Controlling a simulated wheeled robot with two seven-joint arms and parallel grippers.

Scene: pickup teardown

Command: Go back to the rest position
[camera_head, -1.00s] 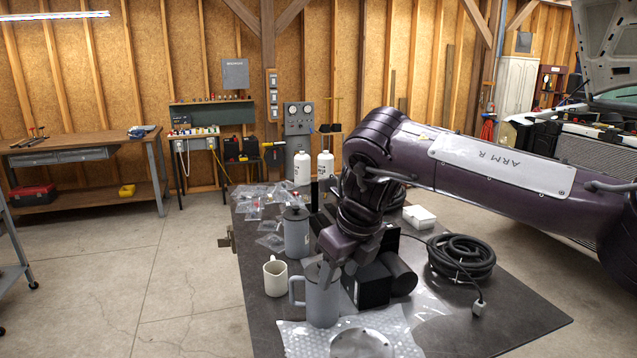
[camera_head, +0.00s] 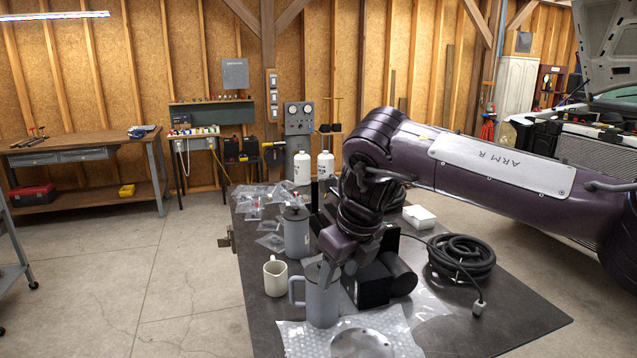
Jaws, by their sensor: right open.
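My right arm comes in from the right over the dark table (camera_head: 520,318). My right gripper (camera_head: 328,272) points down at the top of a grey mug-like pitcher (camera_head: 320,303) with a handle on its left. The gripper is open, with its fingers at the pitcher's rim; whether they touch it I cannot tell. My left gripper is not in view.
A cream mug (camera_head: 275,277) and a grey lidded canister (camera_head: 296,234) stand left of the gripper. Bubble wrap (camera_head: 300,338) with a metal disc (camera_head: 362,345) lies in front. A coiled black hose (camera_head: 462,257) and a white box (camera_head: 419,217) lie to the right.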

